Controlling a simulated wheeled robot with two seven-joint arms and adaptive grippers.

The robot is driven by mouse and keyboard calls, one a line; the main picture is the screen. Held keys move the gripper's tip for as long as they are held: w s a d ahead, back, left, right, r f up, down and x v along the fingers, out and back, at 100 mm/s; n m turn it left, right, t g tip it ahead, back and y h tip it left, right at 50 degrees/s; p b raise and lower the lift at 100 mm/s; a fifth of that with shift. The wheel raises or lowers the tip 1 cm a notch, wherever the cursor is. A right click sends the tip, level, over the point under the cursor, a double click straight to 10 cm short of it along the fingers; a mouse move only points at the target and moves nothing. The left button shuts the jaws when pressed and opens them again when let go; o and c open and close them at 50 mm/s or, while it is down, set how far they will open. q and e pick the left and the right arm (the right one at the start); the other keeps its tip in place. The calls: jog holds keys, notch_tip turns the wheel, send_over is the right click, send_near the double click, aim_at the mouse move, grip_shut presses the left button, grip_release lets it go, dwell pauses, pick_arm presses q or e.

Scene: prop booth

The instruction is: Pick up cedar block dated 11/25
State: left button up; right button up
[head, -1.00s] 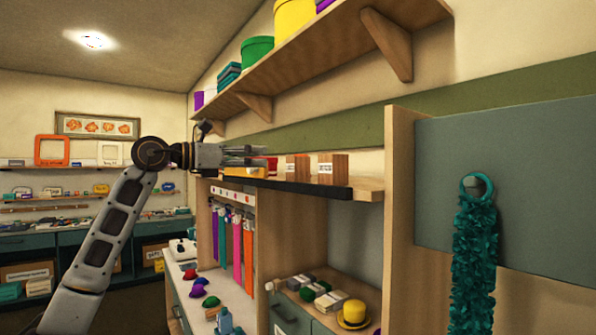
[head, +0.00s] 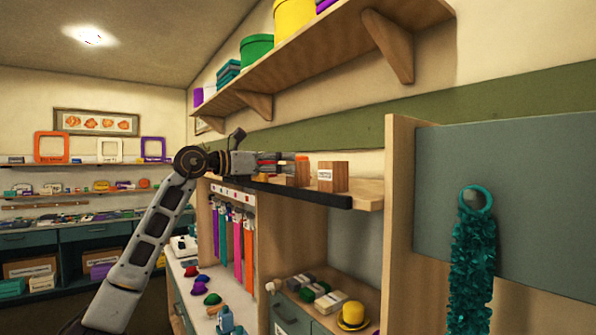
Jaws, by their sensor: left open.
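Two brown wooden blocks with white labels stand on the mid-height shelf. The right block (head: 333,177) shows its label, but the writing is too small to read. The left block (head: 303,172) is partly hidden behind the fingers of my left gripper. I cannot tell which one bears 11/25. My left gripper (head: 283,164) is open and points right, with its fingertips at the left block. I cannot tell whether the fingers are around that block or in front of it. My right gripper is out of view.
The shelf (head: 366,194) has a dark front edge and some bare wood right of the blocks. A yellow item (head: 261,177) lies under my left gripper. A higher shelf with a wooden bracket (head: 388,45) hangs above. A grey-green panel (head: 530,180) stands at right.

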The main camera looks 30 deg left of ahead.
aim_at(290, 163)
pick_arm(q)
jog(key=shift+w+d, duration=0.2)
jog(key=shift+w, duration=0.15)
jog(key=shift+p+x, duration=0.95)
jog(key=shift+x, duration=0.65)
jog(key=shift+p+x, duration=0.3)
jog(key=shift+x, duration=0.7)
jog(key=shift+a+f, duration=0.1)
jog(key=shift+f, duration=0.1)
jog(key=c, duration=1.1)
jog(key=shift+r, duration=0.2)
